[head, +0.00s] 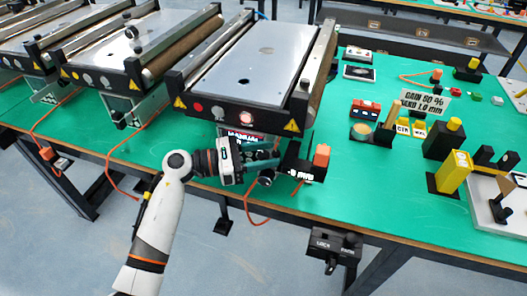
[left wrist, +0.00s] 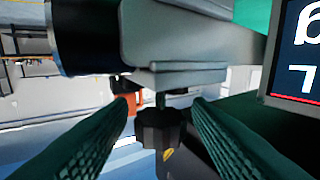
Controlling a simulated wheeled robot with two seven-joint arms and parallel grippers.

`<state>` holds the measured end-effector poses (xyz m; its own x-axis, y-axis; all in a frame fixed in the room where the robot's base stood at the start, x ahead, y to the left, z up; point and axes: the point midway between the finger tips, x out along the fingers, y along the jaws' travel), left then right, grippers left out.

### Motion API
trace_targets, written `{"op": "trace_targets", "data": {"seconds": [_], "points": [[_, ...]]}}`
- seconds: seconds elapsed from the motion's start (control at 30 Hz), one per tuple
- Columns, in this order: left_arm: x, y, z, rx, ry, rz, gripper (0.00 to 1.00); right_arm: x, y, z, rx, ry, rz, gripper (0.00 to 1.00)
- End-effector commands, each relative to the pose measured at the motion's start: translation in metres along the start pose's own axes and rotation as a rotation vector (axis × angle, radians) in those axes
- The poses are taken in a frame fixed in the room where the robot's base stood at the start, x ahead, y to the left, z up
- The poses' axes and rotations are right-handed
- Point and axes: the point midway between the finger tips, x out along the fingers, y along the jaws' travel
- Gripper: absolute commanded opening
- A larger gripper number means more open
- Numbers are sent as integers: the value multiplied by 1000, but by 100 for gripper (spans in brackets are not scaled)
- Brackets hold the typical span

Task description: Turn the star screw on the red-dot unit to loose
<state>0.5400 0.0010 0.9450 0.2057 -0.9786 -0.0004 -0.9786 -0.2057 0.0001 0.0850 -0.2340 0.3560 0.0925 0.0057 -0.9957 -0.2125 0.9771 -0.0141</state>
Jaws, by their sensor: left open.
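The red-dot unit (head: 262,75) is the nearest mini conveyor in the head view, with a red dot on its front beam. The star screw (left wrist: 158,130) is a black knob on a thin stem, with a small yellow mark. It shows between my fingers in the left wrist view, and as a small dark knob (head: 265,178) under the unit in the head view. My left gripper (head: 268,159) reaches under the front beam from the left. Its green fingers (left wrist: 163,108) are open, one on each side of the knob. I cannot tell whether they touch it.
A black box with an orange part (head: 321,155) stands close right of the gripper. A dark display (left wrist: 296,50) is at the upper right in the wrist view. An orange cable (head: 257,222) hangs at the table edge. Small blocks and a sign (head: 425,101) stand farther right.

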Motion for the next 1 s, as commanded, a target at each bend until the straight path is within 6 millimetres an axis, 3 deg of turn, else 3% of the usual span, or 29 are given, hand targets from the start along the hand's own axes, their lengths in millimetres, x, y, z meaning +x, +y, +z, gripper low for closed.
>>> {"op": "trace_targets", "data": {"seconds": [0.23, 0.5, 1.0], "points": [[0, 0, 0, 0, 0, -1, 45, 0, -2, 0, -1, 0, -2, 36], [0, 0, 0, 0, 0, -1, 1, 0, -2, 0, -1, 0, -3, 36], [0, 1, -2, -1, -1, -143, 1, -11, -2, 0, -1, 1, -3, 36]]}}
